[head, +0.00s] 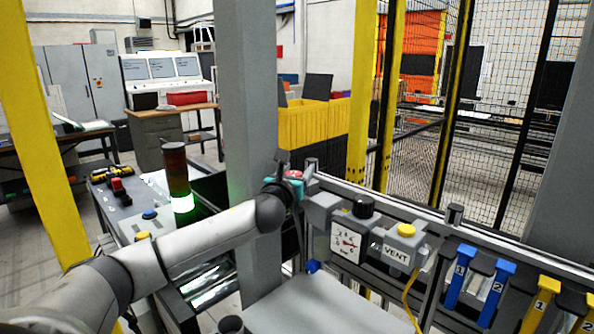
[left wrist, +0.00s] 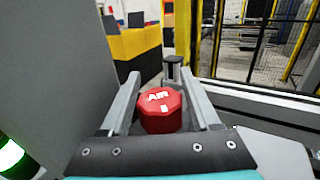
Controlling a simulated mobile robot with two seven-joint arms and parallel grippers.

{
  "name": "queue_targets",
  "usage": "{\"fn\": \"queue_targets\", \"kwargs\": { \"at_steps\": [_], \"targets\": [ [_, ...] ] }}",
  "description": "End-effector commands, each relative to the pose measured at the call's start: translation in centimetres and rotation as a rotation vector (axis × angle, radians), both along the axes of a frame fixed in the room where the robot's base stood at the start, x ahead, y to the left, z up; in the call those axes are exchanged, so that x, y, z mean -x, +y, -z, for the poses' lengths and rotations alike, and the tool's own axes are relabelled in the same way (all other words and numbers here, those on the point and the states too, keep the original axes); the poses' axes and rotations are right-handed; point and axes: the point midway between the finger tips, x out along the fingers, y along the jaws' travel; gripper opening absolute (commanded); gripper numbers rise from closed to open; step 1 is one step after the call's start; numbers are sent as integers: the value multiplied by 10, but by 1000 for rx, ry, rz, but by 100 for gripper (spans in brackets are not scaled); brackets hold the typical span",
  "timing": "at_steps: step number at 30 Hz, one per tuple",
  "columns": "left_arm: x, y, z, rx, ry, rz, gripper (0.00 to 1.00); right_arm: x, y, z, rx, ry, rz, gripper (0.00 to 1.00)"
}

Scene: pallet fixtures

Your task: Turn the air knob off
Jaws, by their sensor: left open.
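The red air knob (left wrist: 161,113), an octagonal knob with white "AIR" lettering and a white mark, shows in the left wrist view. It also shows as a small red patch in the head view (head: 294,174), partly hidden by my left gripper. My left gripper (left wrist: 160,76) is open, with one grey finger on each side of the knob. Small gaps appear between the fingers and the knob, so I cannot tell any contact. In the head view my left gripper (head: 297,163) is at the left end of the fixture rail. My right gripper is not in view.
A pressure gauge (head: 348,240), a grey VENT box (head: 402,246) with a yellow button, and blue and yellow numbered levers (head: 462,272) line the rail to the right. A grey post (head: 248,100) stands close behind my left arm. A green-lit stack light (head: 179,180) is at left.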

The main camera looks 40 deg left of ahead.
Motion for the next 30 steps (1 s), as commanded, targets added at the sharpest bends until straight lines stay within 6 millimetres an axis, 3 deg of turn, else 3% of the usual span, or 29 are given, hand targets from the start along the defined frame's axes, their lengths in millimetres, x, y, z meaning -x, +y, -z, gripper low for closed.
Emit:
{"fn": "queue_targets", "kwargs": {
  "at_steps": [6, 23, 30],
  "targets": [
    [0, 0, 0, 0, 0, 0, 62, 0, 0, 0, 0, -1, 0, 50],
    [0, 0, 0, -1, 0, 0, 0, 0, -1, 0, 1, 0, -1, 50],
    [0, 0, 0, -3, 1, 14, 0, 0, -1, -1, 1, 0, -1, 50]
  ]
}}
